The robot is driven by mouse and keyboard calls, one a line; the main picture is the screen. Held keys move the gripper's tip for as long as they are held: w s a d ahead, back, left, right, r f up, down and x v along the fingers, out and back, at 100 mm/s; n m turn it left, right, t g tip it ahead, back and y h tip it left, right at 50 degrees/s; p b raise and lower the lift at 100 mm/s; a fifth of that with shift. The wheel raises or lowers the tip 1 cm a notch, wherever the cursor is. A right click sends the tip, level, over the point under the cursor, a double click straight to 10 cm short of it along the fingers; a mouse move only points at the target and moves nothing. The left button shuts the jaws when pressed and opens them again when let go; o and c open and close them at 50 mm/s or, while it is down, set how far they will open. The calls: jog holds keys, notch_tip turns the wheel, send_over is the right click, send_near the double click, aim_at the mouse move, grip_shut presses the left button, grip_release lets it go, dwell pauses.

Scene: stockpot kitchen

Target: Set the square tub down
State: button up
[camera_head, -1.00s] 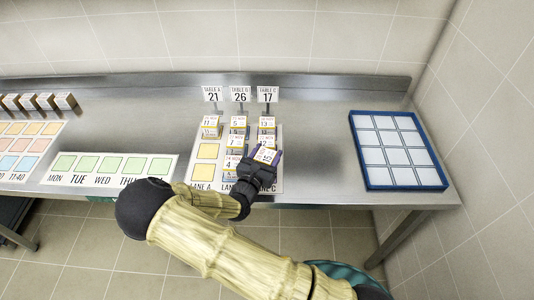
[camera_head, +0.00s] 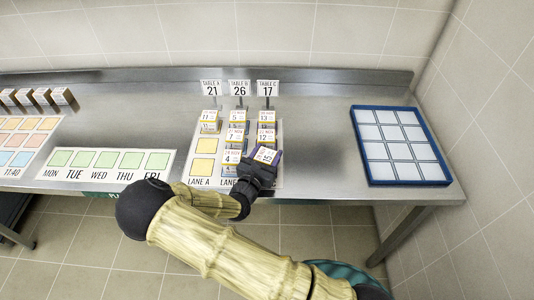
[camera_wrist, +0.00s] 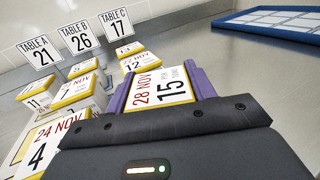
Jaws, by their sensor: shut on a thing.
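My gripper (camera_head: 266,156) is shut on the square tub (camera_wrist: 161,89), with one purple finger on each side of it.
Lane B holds several tubs close on the left. Lane A has a tub stack (camera_head: 210,121) at its far end and empty yellow squares. Placards (camera_head: 239,88) stand behind the lanes. A blue-rimmed tray (camera_head: 358,150) lies right, with clear steel counter (camera_head: 315,140) between.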

aim_at(267, 153)
jog(key=shift+f, duration=0.45)
jog(key=o, duration=1.1)
jog(key=shift+o, duration=0.2)
jog(key=shift+r+b, duration=0.35)
jog(key=shift+r, duration=4.7)
